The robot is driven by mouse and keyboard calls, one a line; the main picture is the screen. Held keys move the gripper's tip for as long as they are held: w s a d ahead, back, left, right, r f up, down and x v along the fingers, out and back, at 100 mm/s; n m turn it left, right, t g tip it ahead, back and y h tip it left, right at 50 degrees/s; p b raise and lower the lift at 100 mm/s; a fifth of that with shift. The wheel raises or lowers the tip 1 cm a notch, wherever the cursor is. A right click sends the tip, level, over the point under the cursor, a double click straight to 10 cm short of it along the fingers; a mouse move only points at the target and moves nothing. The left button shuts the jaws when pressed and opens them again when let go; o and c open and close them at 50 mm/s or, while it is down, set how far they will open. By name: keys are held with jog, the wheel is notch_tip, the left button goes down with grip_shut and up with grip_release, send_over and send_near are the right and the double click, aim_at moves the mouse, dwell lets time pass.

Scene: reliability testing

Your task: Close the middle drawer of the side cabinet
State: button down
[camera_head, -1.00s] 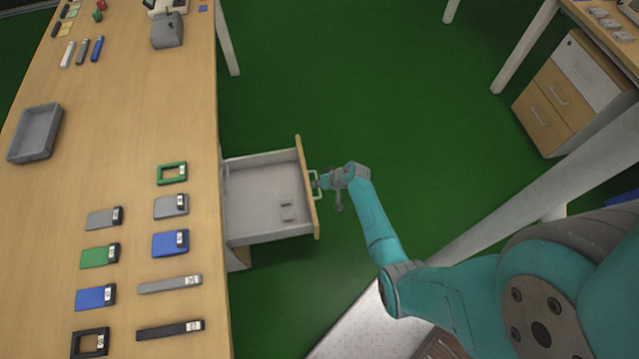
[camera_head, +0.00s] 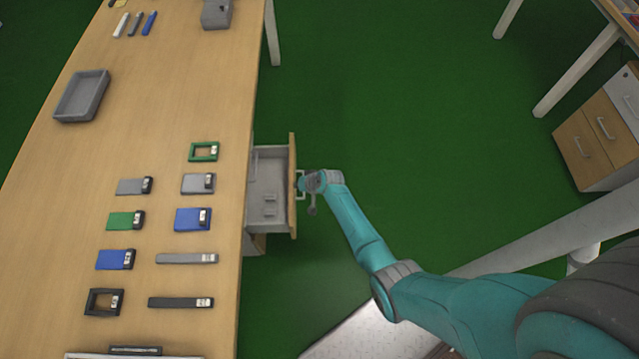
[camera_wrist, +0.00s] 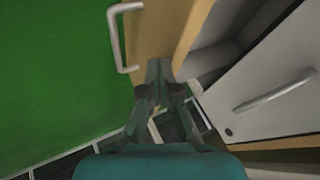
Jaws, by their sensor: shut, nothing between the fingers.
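The open drawer (camera_head: 267,205) sticks out from under the long table's right edge in the head view, its grey inside partly showing with small items in it. Its wooden front (camera_head: 293,150) faces right and carries a pale handle (camera_wrist: 117,40), seen at the upper left of the wrist view. My gripper (camera_wrist: 158,68) is shut and empty, its fingertips at the wooden front beside the handle; they appear to touch it. In the wrist view a closed white drawer front (camera_wrist: 235,115) with a handle and lock lies to the right. Most of the cabinet is hidden under the table.
The long table (camera_head: 160,110) holds several blocks, frames and a grey tray (camera_head: 82,96). Another cabinet (camera_head: 597,135) stands at the right beneath a second table. Green floor (camera_head: 410,110) lies clear between them.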

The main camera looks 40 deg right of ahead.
jog(key=w+a, duration=0.6)
jog(key=a, duration=0.4)
jog(key=shift+w, duration=0.4)
